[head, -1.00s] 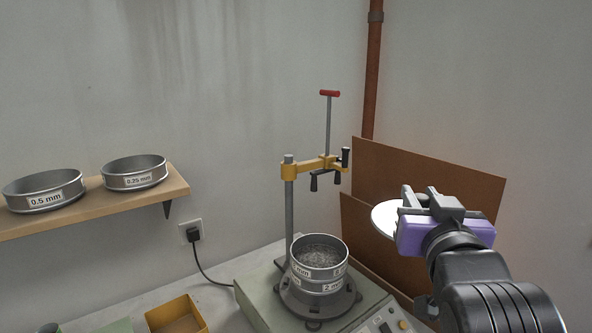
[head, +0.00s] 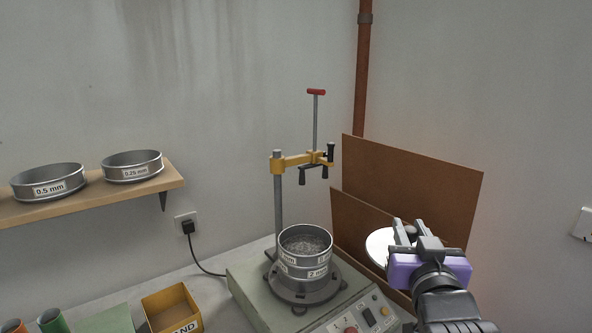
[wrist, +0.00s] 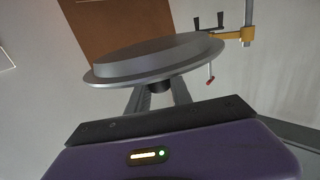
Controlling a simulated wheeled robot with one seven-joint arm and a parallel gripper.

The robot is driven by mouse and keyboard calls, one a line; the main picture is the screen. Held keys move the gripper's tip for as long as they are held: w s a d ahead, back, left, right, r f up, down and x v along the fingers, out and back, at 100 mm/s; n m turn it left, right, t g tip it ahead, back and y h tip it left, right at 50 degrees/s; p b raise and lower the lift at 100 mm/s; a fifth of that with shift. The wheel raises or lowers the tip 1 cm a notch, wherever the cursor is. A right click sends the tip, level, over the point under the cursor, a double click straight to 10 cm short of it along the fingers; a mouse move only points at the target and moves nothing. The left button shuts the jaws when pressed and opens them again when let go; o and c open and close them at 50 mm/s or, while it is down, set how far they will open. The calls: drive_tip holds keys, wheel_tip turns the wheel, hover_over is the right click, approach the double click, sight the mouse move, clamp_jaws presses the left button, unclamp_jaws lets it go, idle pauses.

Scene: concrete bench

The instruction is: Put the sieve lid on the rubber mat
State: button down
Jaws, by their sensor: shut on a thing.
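The sieve lid (head: 380,246) is a pale round metal disc at the right of the head view, partly hidden by my gripper (head: 408,233). In the wrist view the lid (wrist: 150,62) fills the upper middle, and my gripper (wrist: 160,92) is shut on its dark knob. The lid is held in the air, in front of the brown boards and right of the sieve stack. A flat green piece (head: 105,320), possibly the rubber mat, lies on the bench at the bottom left, cut off by the frame edge. My gripper is far to its right.
A sieve stack (head: 304,262) with grains stands on the shaker (head: 250,292), beside a post with a yellow clamp arm (head: 292,163). A yellow box (head: 158,305) sits between shaker and green piece. Two sieves rest on a wooden shelf (head: 110,197). Brown boards (head: 420,190) lean behind.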

drive_tip(key=s+f+y, duration=0.2)
drive_tip(key=s+f, duration=0.1)
drive_tip(key=f, duration=2.1)
drive_tip(key=s+f+n, duration=0.1)
drive_tip(key=s+f, duration=1.5)
drive_tip(key=f, duration=0.1)
drive_tip(key=shift+s+a+f+n+y, duration=0.15)
drive_tip(key=shift+a+f+n+y, duration=0.15)
drive_tip(key=shift+a+f, duration=0.1)
